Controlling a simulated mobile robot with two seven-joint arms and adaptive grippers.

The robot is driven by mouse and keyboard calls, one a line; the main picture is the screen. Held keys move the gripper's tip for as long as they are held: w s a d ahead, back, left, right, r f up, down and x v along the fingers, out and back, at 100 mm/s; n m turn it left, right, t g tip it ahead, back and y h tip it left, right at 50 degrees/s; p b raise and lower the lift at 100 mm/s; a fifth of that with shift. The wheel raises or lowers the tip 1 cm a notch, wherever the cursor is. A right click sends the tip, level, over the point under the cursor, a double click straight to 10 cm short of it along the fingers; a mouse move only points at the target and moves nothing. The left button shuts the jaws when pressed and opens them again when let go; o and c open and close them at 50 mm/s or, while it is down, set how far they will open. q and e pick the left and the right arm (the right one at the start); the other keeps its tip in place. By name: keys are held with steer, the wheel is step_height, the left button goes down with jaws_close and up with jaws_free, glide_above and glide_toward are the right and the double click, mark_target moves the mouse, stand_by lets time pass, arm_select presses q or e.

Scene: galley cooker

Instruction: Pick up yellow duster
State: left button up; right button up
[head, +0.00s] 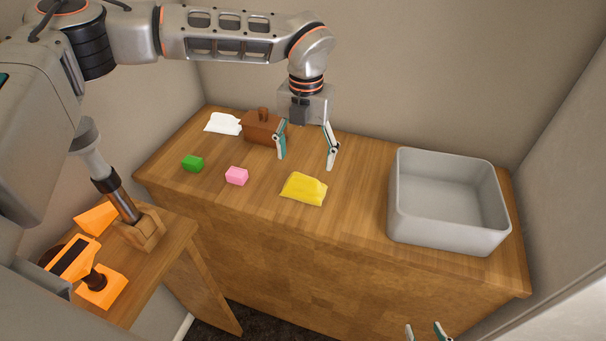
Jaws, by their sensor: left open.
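The yellow duster (304,189) lies as a crumpled cloth near the front edge of the wooden worktop, about midway along it. My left gripper (306,162) reaches down from above, just behind the duster in the picture. Its two fingers are spread with nothing between them, and it looks apart from the duster. My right gripper (424,329) shows only its two fingertips at the bottom edge. They are apart with nothing seen between them; the rest is out of view.
A grey open bin (448,234) stands right on the worktop (345,235). A brown lidded box (258,128) and white cloth (222,123) lie behind. A pink block (237,176) and green block (192,163) are left. A lower wooden stand (180,232) holds orange-and-black items (75,258).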

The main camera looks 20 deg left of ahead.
mark_target(304, 177)
arm_select(q)
steer(key=shift+s+d+f, duration=0.1)
steer(key=shift+s+f, duration=0.05)
steer(key=shift+f, duration=0.45)
steer(key=shift+s+f, duration=0.15)
steer(key=shift+f, duration=0.4)
steer(key=shift+w+a+f+p, duration=0.1)
steer(key=shift+f+p, duration=0.3)
steer(key=shift+f, duration=0.9)
steer(key=shift+w+a+f+p, duration=0.1)
steer(key=shift+f+p, duration=0.25)
steer(key=shift+f, duration=0.95)
steer(key=c, duration=1.2)
